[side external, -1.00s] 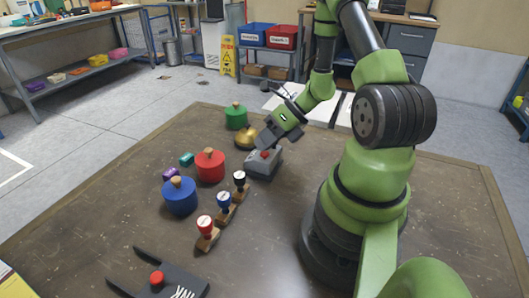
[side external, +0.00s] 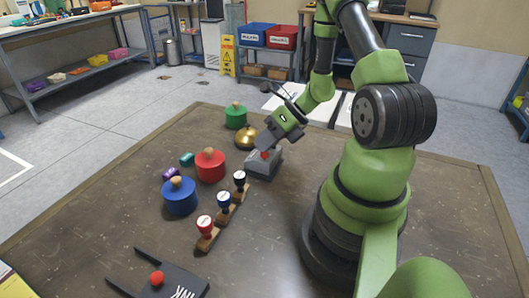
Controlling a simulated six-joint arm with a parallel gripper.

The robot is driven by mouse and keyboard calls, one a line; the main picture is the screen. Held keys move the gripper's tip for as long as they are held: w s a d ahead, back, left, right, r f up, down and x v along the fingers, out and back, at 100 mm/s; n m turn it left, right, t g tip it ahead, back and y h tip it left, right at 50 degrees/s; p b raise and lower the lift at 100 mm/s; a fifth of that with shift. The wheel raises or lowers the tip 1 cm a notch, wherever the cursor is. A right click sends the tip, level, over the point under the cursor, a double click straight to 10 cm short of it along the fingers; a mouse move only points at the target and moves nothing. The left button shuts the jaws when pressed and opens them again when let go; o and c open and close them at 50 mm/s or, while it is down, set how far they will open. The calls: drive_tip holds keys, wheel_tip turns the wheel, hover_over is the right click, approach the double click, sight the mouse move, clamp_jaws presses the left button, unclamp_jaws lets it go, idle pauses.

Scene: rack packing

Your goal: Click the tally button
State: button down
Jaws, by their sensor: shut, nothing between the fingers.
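The tally button is a grey box (side external: 262,167) with a red button (side external: 265,155) on its top, standing on the brown table. My gripper (side external: 264,148) is shut and empty, with its fingertips pointing down right at the red button. The fingers partly cover the button. I cannot tell whether they touch it or whether it is pressed in.
A brass bell-like dome (side external: 246,139) stands close left of the box. Green (side external: 236,118), red (side external: 210,167) and blue (side external: 180,197) lidded pots stand further left. Stamps (side external: 223,203) stand in a row in front. A dark forked tray (side external: 165,278) lies at the front.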

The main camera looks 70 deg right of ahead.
drive_tip(key=shift+r, duration=0.75)
drive_tip(key=shift+r, duration=2.5)
